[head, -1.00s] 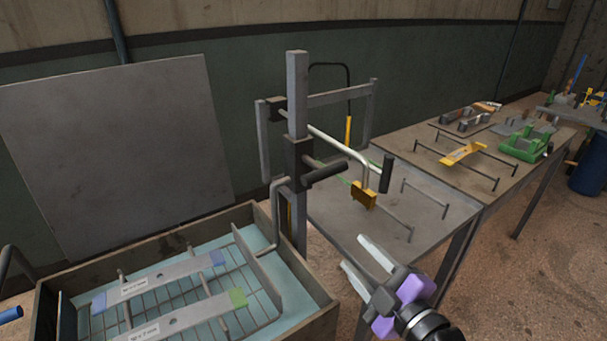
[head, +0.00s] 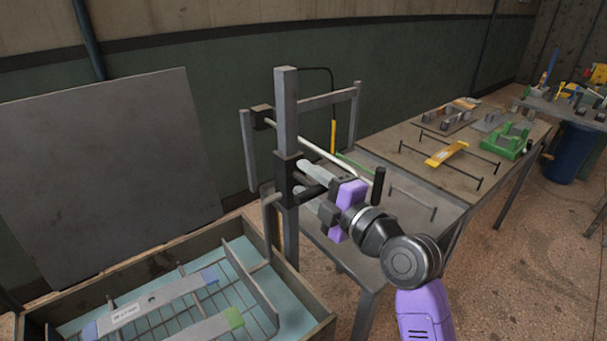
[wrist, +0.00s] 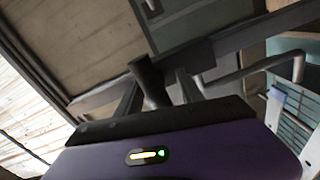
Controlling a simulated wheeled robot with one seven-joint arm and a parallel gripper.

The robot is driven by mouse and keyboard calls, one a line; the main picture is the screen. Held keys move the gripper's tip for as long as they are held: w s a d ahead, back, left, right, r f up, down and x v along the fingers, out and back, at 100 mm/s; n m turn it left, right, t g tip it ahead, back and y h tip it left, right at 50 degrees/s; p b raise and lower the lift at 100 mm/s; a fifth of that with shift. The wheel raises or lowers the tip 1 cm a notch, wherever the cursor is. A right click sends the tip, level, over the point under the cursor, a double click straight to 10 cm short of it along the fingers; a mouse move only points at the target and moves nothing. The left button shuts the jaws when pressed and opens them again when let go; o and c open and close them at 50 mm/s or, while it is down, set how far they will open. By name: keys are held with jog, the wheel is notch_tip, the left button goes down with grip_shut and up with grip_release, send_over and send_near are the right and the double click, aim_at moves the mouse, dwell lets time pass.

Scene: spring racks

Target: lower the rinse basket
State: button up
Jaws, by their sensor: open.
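The rinse basket (head: 262,276) is a grey wire rack in the wooden-walled tank at lower left. Grey bars with blue and green ends lie across it. I cannot tell how far it sits in the pale blue liquid. A dark sliding block (head: 287,182) sits on an upright grey post (head: 287,110), with a dark handle (head: 309,191) sticking out to the right. My gripper (head: 313,187) is open, its two grey fingers around or just beside that handle. The dark handle (wrist: 149,80) also shows near the fingers in the wrist view. Contact is unclear.
A tall grey panel (head: 110,165) stands behind the tank (head: 150,245). A white bar (head: 318,152) with a black grip (head: 378,186) reaches right from the post. Work tables (head: 395,150) run to the right, holding a yellow bar (head: 445,153) and a green fixture (head: 510,142).

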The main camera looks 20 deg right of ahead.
jog(key=shift+w+a, duration=0.2)
jog(key=shift+w, duration=0.3)
jog(key=shift+c, duration=0.2)
grip_shut()
dwell(1.0)
